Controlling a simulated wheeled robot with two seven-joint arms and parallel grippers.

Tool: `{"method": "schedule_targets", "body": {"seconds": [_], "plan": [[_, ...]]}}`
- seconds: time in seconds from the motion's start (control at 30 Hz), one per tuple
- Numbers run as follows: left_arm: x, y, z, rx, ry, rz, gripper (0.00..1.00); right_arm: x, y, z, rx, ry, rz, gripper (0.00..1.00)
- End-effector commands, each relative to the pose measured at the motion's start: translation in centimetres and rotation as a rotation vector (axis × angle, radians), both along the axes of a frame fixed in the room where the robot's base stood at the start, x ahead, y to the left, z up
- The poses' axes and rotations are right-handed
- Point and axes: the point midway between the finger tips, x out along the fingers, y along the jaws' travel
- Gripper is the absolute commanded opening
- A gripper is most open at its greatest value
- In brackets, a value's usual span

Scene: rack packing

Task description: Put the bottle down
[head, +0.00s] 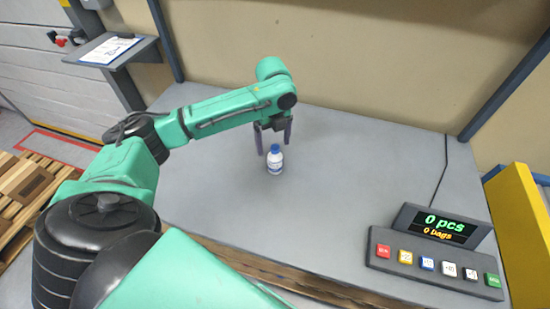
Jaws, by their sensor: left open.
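The bottle (275,161) is small and white with a blue cap and a blue label. It stands upright on the grey table top. My left gripper (273,146) is open, with its fingers pointing down just above and behind the bottle. I cannot tell whether a finger touches the bottle. My right gripper is not in view.
A control panel (432,266) with coloured buttons and a display (440,225) reading "0 pcs, 0 bags" stands at the front right. A yellow panel (518,235) borders the right. The grey table (350,170) is clear around the bottle. Wooden pallets (25,185) lie at left.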

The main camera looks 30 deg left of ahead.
Motion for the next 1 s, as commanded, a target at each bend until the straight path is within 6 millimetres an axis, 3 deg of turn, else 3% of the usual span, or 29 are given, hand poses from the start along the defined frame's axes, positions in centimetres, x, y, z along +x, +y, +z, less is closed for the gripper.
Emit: {"method": "schedule_targets", "body": {"seconds": [0.3,0.53,0.57,0.7,0.8,1.0], "plan": [[-0.1,-0.5,-5.0,0.0,0.0,-0.001,0.94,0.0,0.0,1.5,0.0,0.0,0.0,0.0],[0.0,-0.5,-5.6,0.001,-0.003,-0.002,0.94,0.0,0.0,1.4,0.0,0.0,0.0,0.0],[0.0,-0.5,-5.6,0.001,-0.003,-0.002,0.86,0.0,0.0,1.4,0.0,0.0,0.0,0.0],[0.0,-0.5,-5.6,0.001,-0.003,-0.001,0.32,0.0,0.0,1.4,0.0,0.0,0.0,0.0],[0.0,-0.5,-5.6,0.001,-0.003,-0.001,0.0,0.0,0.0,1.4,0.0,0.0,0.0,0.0],[0.0,-0.5,-5.5,0.0,-0.004,-0.001,0.0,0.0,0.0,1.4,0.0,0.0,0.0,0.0]]}}
